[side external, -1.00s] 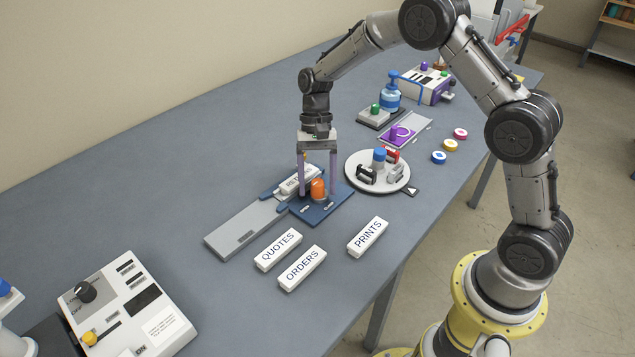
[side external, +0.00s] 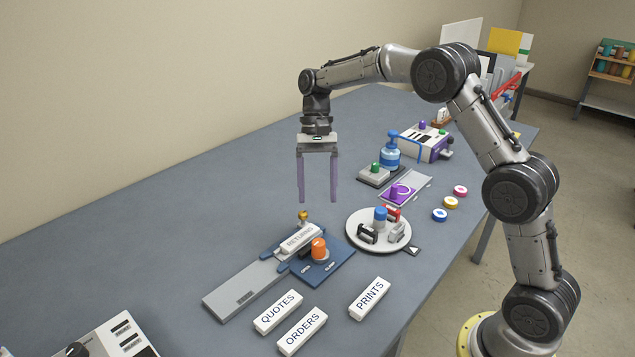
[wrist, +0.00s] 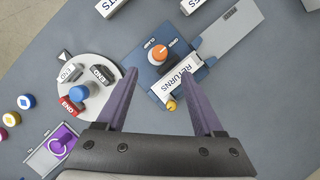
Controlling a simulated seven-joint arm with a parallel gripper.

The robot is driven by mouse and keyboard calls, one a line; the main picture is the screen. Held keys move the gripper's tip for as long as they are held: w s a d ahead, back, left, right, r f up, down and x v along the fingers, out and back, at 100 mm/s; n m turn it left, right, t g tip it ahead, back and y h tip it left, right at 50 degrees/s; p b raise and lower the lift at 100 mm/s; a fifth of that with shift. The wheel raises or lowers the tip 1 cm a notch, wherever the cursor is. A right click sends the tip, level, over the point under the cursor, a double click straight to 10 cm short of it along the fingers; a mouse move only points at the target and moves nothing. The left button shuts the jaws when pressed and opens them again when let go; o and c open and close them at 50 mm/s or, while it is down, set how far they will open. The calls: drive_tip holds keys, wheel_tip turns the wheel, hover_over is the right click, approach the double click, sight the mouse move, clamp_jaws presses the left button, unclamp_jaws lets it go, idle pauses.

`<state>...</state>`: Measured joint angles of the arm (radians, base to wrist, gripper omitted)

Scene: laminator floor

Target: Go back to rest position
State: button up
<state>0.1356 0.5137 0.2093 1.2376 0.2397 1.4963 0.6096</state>
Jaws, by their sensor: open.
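My gripper (side external: 317,200) is open and empty, its two purple fingers pointing down above the table. In the wrist view its fingers (wrist: 160,85) stand wide apart with nothing between the tips. A small gold knob (side external: 303,215) is just behind the block. The fingers are clear of all of these.
White blocks labelled QUOTES (side external: 278,312), ORDERS (side external: 302,331) and PRINTS (side external: 370,298) lie in front. A round white turntable (side external: 355,220) with small stamps stands to the right. A purple fixture (side external: 403,192) and a blue pump bottle (side external: 389,155) are farther back.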

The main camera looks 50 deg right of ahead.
drive_tip(key=shift+v, duration=0.8)
drive_tip(key=s+a+r+n+t+h, duration=0.1)
drive_tip(key=s+a+r+n+t, duration=0.2)
drive_tip(key=s+r, duration=1.15)
drive_tip(key=s+f+n+t+h, duration=0.15)
drive_tip(key=s+t, duration=0.25)
drive_tip(key=s, duration=0.7)
drive_tip(key=s+d+f+n+t, duration=0.1)
drive_tip(key=s+f+n, duration=0.2)
drive_tip(key=f, duration=0.3)
drive_tip(key=shift+s+d+f+n+t+h, duration=0.3)
drive_tip(key=shift+d+n+h, duration=0.05)
drive_tip(key=shift+n, duration=0.5)
